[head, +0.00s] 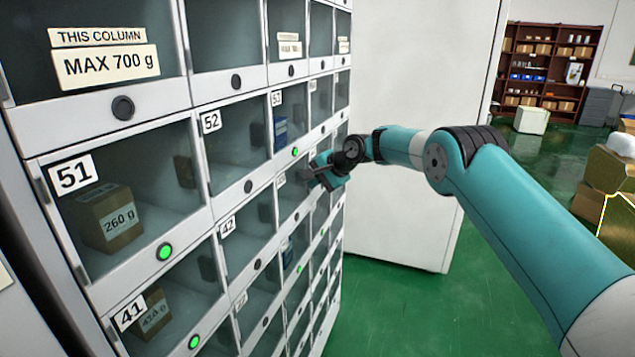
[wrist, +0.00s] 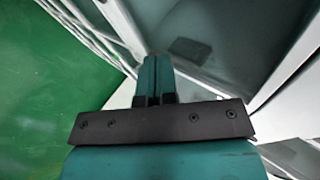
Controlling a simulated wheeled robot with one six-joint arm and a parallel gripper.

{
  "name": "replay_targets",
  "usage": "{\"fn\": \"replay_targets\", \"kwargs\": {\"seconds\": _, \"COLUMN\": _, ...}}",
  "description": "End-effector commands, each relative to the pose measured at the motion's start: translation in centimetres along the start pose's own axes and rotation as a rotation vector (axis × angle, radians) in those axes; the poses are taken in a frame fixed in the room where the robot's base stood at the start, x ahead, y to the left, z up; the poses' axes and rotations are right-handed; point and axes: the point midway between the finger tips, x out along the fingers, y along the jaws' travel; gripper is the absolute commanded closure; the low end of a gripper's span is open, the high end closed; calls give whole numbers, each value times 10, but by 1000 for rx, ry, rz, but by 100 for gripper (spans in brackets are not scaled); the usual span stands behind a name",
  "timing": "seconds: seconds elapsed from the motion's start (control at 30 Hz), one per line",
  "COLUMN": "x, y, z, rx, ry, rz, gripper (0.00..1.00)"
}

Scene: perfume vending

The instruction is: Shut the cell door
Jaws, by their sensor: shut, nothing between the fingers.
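The locker wall (head: 105,124) has pale frames and clear-fronted cell doors, and it fills the left of the head view. My gripper (head: 318,182) is at the front of the locker, right of the column marked 53 and below that cell's row. In the wrist view my gripper (wrist: 155,66) has its two fingers together, empty. A grey panel with a pale edge (wrist: 215,45) lies just beyond and to the right of the fingers. I cannot tell whether it is the cell door, whether the fingers touch it, or how far any door stands open.
Cell 51 (head: 72,174) and cell 41 (head: 128,312) hold boxes behind their fronts. A large white cabinet (head: 410,70) stands behind my arm. Green floor (head: 400,310) is clear at the lower middle. A shelf (head: 545,65) stands far back right.

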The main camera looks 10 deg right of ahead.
Motion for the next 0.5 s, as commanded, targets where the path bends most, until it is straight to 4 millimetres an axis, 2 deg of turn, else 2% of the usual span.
{"fn": "replay_targets", "kwargs": {"seconds": 0.13, "x": -17, "y": 12, "z": -4, "rx": -5, "ry": -4, "rz": 1, "gripper": 100}}
{"fn": "replay_targets", "kwargs": {"seconds": 0.4, "x": -82, "y": 14, "z": -20, "rx": 0, "ry": 3, "rz": 2, "gripper": 100}}
{"fn": "replay_targets", "kwargs": {"seconds": 0.5, "x": -98, "y": 14, "z": -23, "rx": 0, "ry": 2, "rz": 4, "gripper": 100}}
